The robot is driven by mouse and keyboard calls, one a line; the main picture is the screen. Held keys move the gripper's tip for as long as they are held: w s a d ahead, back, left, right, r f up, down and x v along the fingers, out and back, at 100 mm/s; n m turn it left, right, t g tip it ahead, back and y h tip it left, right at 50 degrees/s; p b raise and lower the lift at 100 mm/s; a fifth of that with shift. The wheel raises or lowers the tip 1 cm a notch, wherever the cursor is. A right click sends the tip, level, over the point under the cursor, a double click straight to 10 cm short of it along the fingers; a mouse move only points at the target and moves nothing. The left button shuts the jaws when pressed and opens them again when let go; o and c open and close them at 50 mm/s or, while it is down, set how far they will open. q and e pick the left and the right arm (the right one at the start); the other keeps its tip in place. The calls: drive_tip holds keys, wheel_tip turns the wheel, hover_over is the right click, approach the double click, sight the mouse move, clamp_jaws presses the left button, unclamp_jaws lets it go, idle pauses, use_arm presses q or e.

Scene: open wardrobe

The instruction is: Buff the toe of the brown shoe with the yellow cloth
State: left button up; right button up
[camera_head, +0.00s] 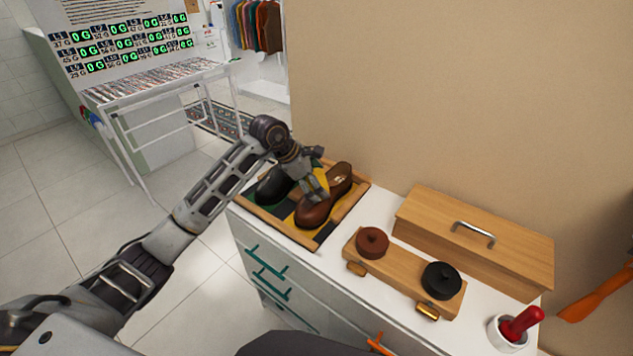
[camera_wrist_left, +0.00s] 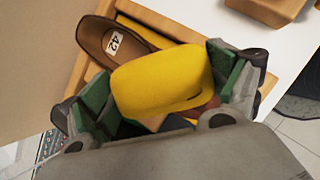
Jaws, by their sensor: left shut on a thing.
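The brown shoe (camera_head: 314,211) sits in a wooden tray (camera_head: 325,234) on the white cabinet, its toe toward the cabinet's front. It also shows in the left wrist view (camera_wrist_left: 112,44), with a "42" label inside its heel end. My left gripper (camera_head: 317,187) is above the front half of the shoe. In the left wrist view my left gripper (camera_wrist_left: 160,90) is shut on the bulky yellow cloth (camera_wrist_left: 162,84). The cloth hides most of the shoe's front there, and I cannot tell whether it touches the toe. My right gripper is in neither view.
A dark shoe (camera_head: 271,188) lies left of the brown one in the tray. A wooden block with a brown round tin (camera_head: 372,242) and a black one (camera_head: 441,280), a wooden box (camera_head: 480,235) and a white cup (camera_head: 508,333) stand to the right. The wall is behind.

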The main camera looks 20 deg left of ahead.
sight(307, 205)
use_arm(q)
drive_tip(key=shift+f+b, duration=0.4)
drive_tip(key=shift+f, duration=0.1)
idle(0.4)
drive_tip(key=shift+s+a+f+b, duration=0.15)
drive_tip(key=shift+s+a+b, duration=0.1)
drive_tip(key=shift+s, duration=0.25)
drive_tip(key=shift+s+a+f+b, duration=0.1)
drive_tip(key=shift+s+a+f, duration=0.1)
drive_tip(key=shift+s, duration=0.25)
drive_tip(key=shift+s+f, duration=0.1)
drive_tip(key=shift+s, duration=0.5)
drive_tip(key=shift+s+a+b, duration=0.25)
drive_tip(key=shift+b, duration=0.05)
drive_tip(key=shift+s+a+f+b, duration=0.2)
drive_tip(key=shift+s+b, duration=0.1)
drive_tip(key=shift+s, duration=0.1)
drive_tip(key=shift+s+a+f+b, duration=0.25)
drive_tip(key=shift+s+b, duration=0.15)
drive_tip(key=shift+s, duration=0.3)
drive_tip(key=shift+s+a+f+b, duration=0.1)
drive_tip(key=shift+s+a+b, duration=0.1)
drive_tip(key=shift+s+b, duration=0.35)
